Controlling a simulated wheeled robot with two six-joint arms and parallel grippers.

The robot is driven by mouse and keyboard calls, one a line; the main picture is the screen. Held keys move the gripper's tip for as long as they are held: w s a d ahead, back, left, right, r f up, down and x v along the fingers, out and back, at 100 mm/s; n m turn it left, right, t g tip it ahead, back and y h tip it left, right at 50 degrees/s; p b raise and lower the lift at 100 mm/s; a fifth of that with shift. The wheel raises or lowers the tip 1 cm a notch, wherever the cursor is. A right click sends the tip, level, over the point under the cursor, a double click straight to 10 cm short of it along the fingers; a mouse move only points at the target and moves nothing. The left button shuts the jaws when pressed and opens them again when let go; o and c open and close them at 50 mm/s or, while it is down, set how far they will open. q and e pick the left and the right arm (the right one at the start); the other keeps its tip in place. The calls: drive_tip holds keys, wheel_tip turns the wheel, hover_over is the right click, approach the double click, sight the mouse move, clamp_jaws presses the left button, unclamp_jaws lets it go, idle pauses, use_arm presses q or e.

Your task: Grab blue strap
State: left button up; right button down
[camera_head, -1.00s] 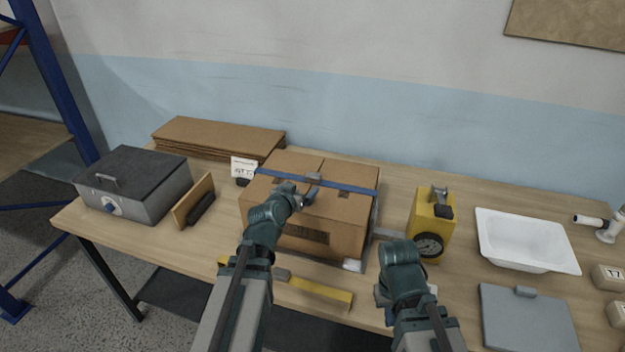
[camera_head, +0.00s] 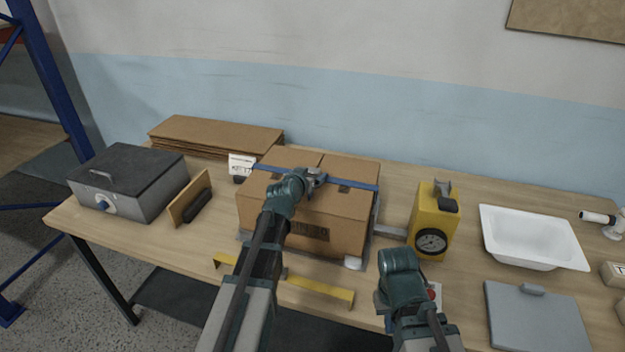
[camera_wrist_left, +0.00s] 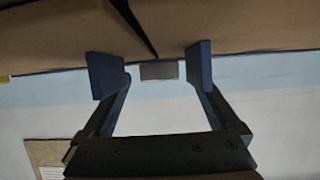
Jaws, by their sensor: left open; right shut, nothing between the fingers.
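The blue strap (camera_head: 359,186) runs across the top of a cardboard box (camera_head: 345,215) on the table. A grey buckle sits near the strap's middle, partly hidden by my left gripper in the head view; a grey block, likely the buckle, shows in the left wrist view (camera_wrist_left: 158,71). My left gripper (camera_head: 312,177) is at the strap by the buckle. In the left wrist view its two fingers (camera_wrist_left: 150,70) are apart, one on each side of the grey block. I cannot tell whether they touch the strap. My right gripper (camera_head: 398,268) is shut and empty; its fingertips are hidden.
A yellow device with a dial (camera_head: 433,220) stands right of the box, with a white tub (camera_head: 535,238) and grey panel (camera_head: 537,318) beyond. A grey case (camera_head: 128,182) and a brown board with a black handle (camera_head: 190,200) are at left. A yellow bar (camera_head: 318,292) lies in front.

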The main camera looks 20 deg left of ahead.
use_arm(q)
drive_tip(key=shift+x, duration=0.85)
drive_tip(key=shift+s, duration=0.1)
drive_tip(key=shift+c, duration=0.2)
clamp_jaws()
drive_tip(key=shift+r, duration=0.15)
wheel_tip(320, 180, up, 10)
drive_tip(key=p, duration=1)
